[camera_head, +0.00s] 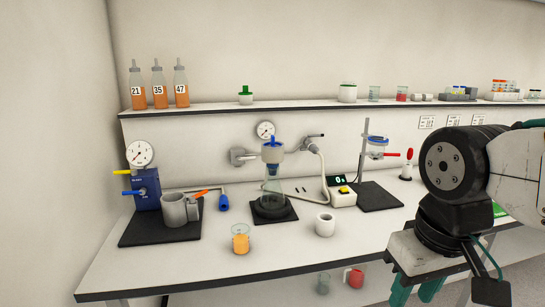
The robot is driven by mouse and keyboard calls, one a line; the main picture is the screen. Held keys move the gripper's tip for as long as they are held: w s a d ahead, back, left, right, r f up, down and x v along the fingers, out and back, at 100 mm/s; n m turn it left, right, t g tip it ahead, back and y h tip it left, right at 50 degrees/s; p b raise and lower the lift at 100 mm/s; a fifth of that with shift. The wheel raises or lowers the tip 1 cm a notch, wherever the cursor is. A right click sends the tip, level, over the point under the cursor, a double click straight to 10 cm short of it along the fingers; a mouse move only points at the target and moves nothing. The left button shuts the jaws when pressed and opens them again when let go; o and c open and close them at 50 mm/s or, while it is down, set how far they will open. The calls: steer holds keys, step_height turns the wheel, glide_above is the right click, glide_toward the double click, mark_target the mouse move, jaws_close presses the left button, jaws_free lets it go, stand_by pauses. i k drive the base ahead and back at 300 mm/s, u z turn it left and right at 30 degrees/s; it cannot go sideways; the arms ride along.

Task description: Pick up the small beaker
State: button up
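Several beakers show, and I cannot tell which one is meant by the small beaker. A glass beaker with orange liquid (240,241) stands upright near the front edge of the bench. A clear beaker (374,93) and a beaker with red content (401,94) stand on the wall shelf. A clear beaker (323,284) and a red vessel (356,278) show below the bench edge. My gripper (416,291) is at the lower right, apart from all of them. Its teal fingers are partly hidden and cut off by the frame, so its opening is unclear.
On the bench (190,271) stand a grey mug (178,209), a filtering flask (272,192), a white cup (325,224), a small digital device (341,193) and a ring stand (364,145).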

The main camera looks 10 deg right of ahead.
mark_target(241, 239)
steer(key=z, duration=1.7)
steer(key=k, duration=0.8)
steer(key=u, duration=1.75)
steer(key=i, duration=0.5)
steer(key=z, duration=0.05)
